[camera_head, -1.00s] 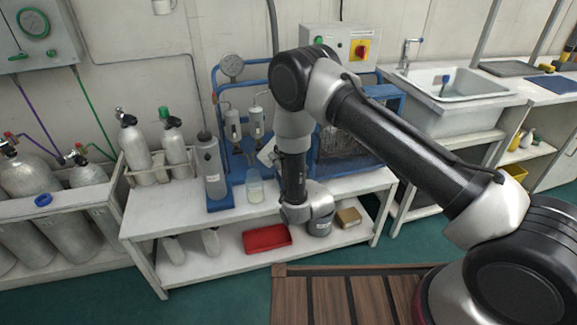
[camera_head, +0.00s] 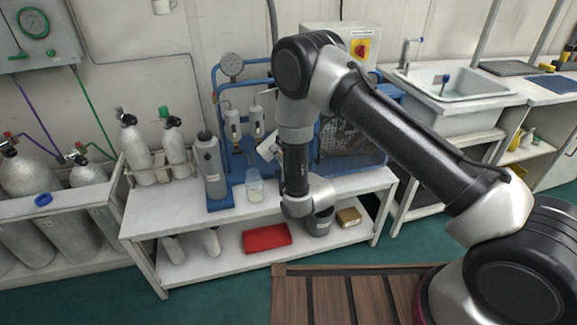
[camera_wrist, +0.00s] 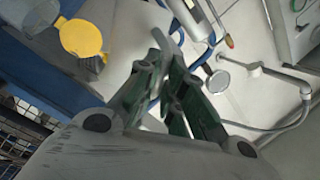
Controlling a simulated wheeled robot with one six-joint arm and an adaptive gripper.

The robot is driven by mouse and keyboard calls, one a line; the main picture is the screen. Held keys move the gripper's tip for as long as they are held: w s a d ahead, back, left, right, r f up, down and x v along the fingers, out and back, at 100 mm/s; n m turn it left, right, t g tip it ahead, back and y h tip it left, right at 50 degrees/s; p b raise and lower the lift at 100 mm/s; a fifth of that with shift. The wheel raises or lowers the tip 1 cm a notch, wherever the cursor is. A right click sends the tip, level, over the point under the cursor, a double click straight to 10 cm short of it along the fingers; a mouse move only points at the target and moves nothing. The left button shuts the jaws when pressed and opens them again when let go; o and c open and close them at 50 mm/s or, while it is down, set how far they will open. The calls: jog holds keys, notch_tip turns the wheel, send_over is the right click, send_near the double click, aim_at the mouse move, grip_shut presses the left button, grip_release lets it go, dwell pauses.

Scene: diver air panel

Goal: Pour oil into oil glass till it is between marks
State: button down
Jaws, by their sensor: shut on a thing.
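My gripper (camera_wrist: 168,62) shows in the wrist view with its dark green fingers shut on a narrow pale grey piece, like a handle. In the head view my arm hides the fingers; a white thing (camera_head: 267,148) juts out left of my wrist, tilted, above the bench. I cannot tell its full shape. A clear glass (camera_head: 254,186) with a little pale yellowish liquid stands upright on the bench, left of my wrist. Marks and liquid level cannot be read.
The blue-framed unit (camera_head: 224,88) with a gauge and metal cylinders stands behind. A grey cylinder (camera_head: 209,165) stands left of the glass. A red tray (camera_head: 266,237) and a small box (camera_head: 348,216) lie on the lower shelf. The bench's front left is clear.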

jog(key=shift+a+m, duration=0.2)
jog(key=shift+m, duration=0.2)
dwell(1.2)
jog(key=shift+d+f+p, duration=0.1)
jog(key=shift+p, duration=0.3)
dwell(0.3)
jog(key=shift+w+m+p, duration=0.2)
jog(key=shift+m+p, duration=0.15)
jog(key=shift+m, duration=0.05)
dwell(0.9)
jog(key=shift+d+r+m, duration=0.15)
jog(key=shift+r+m, duration=0.2)
jog(key=shift+m, duration=0.05)
dwell(1.3)
jog(key=f+n, duration=0.1)
jog(key=n, duration=0.1)
jog(key=a+f+n, duration=0.1)
jog(key=shift+s+f+n, duration=0.35)
jog(key=shift+n, duration=0.05)
jog(key=shift+f, duration=0.1)
dwell(0.5)
